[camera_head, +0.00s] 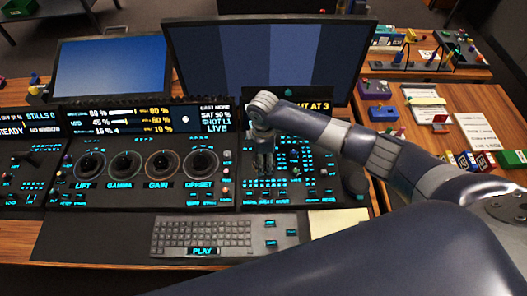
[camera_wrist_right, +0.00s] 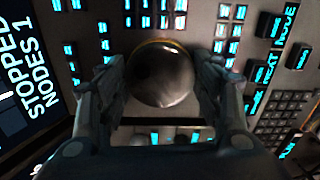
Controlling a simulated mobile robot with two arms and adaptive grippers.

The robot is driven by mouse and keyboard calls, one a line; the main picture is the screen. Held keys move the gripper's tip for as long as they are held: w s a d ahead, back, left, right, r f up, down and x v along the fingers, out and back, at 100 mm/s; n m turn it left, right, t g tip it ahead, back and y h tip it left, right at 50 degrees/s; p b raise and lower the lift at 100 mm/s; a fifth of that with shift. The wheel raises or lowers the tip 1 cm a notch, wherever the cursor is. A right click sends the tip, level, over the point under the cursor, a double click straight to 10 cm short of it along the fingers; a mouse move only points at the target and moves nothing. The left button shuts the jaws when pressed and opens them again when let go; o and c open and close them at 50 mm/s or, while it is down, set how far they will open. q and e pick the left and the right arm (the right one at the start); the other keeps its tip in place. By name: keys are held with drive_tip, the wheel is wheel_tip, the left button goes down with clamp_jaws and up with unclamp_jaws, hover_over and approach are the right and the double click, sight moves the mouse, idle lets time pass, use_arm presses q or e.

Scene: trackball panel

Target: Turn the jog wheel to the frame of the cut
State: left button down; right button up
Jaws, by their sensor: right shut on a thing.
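My right gripper (camera_head: 263,165) reaches down onto the right section of the control panel (camera_head: 225,203). In the right wrist view my right gripper (camera_wrist_right: 160,78) has one finger on each side of a round, glossy dark knob (camera_wrist_right: 163,72) with a thin golden rim, and is shut on it. It looks like the jog wheel, though no label on it can be read. In the head view the gripper hides it. A small display (camera_head: 308,106) behind the arm shows "UT AT 3", partly covered. My left gripper is not in view.
Lit buttons surround the knob. Dials marked LIFT, GAMMA, GAIN and OFFSET (camera_head: 200,162) lie to the left. A keyboard (camera_head: 205,233) is in front, and a large monitor (camera_head: 270,55) stands behind. Another dark knob (camera_head: 355,182) sits near the panel's right edge.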

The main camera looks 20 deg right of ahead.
drive_tip(key=m+p, duration=0.3)
drive_tip(key=shift+s+a+r, duration=0.1)
drive_tip(key=shift+r, duration=0.05)
drive_tip(key=shift+m+p, duration=0.75)
drive_tip(key=shift+m, duration=0.65)
drive_tip(key=shift+f, duration=0.2)
drive_tip(key=o, duration=1)
drive_tip(key=shift+o, duration=0.2)
drive_tip(key=shift+r, duration=0.1)
wheel_tip(320, 180, up, 12)
